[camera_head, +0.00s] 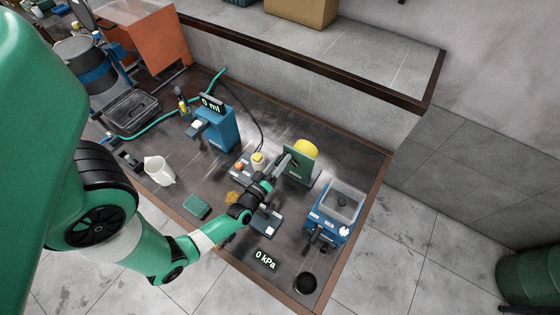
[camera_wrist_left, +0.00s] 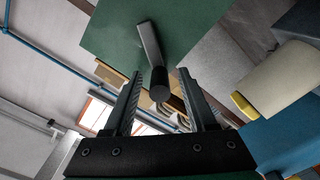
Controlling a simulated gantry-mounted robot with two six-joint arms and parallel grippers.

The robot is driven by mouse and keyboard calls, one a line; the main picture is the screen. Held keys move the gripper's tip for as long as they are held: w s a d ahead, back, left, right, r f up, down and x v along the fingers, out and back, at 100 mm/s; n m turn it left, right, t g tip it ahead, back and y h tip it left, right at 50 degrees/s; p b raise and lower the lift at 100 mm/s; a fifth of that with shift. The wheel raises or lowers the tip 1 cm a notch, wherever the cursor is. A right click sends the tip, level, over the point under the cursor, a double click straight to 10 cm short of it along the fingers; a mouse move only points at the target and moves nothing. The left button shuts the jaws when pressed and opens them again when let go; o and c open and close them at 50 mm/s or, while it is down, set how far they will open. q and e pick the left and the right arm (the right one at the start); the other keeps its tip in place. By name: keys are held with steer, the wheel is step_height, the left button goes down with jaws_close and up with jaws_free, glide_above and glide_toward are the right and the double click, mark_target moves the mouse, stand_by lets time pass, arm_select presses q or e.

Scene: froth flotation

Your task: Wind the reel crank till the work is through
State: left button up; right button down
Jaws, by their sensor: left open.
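The reel unit is a green upright panel (camera_head: 298,162) with a yellow drum (camera_head: 306,149) behind it. It stands near the middle of the dark bench in the head view. The crank is a grey flat arm (camera_wrist_left: 149,42) on the green panel (camera_wrist_left: 110,30), ending in a dark round handle (camera_wrist_left: 159,86) in the left wrist view. My left gripper (camera_head: 276,173) is in front of the panel. In the left wrist view its two fingers (camera_wrist_left: 162,72) are open, with the handle between them in the picture; I see no clear contact. My right gripper is out of view.
A white jug (camera_head: 159,170), green block (camera_head: 197,207) and black cup (camera_head: 306,283) stand on the bench (camera_head: 345,150). A cream cylinder (camera_wrist_left: 285,80) is close right in the wrist view.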

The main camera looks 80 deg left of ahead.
arm_select(q)
jaws_close()
steer(key=shift+r, duration=0.1)
stand_by(0.4)
steer(key=shift+w+d+r+m+p, duration=0.1)
steer(key=shift+w+r+m+p, duration=0.15)
steer(key=shift+m+p, duration=0.4)
steer(key=m+p, duration=0.1)
steer(key=r+m+p, duration=0.1)
steer(key=m, duration=0.1)
steer(key=shift+w+d+r+p, duration=0.1)
steer(key=shift+w+d+p, duration=0.2)
steer(key=shift+w+d, duration=0.1)
steer(key=shift+w+d+r+m+p, duration=0.1)
steer(key=shift+w+d+m+p, duration=0.1)
steer(key=shift+m+p, duration=0.3)
steer(key=shift+w+d+r+m+p, duration=0.1)
steer(key=shift+w+d+m+p, duration=0.05)
steer(key=shift+m, duration=0.5)
steer(key=shift+w+d+m+p, duration=0.3)
steer(key=shift+m+p, duration=0.15)
steer(key=shift+m, duration=0.55)
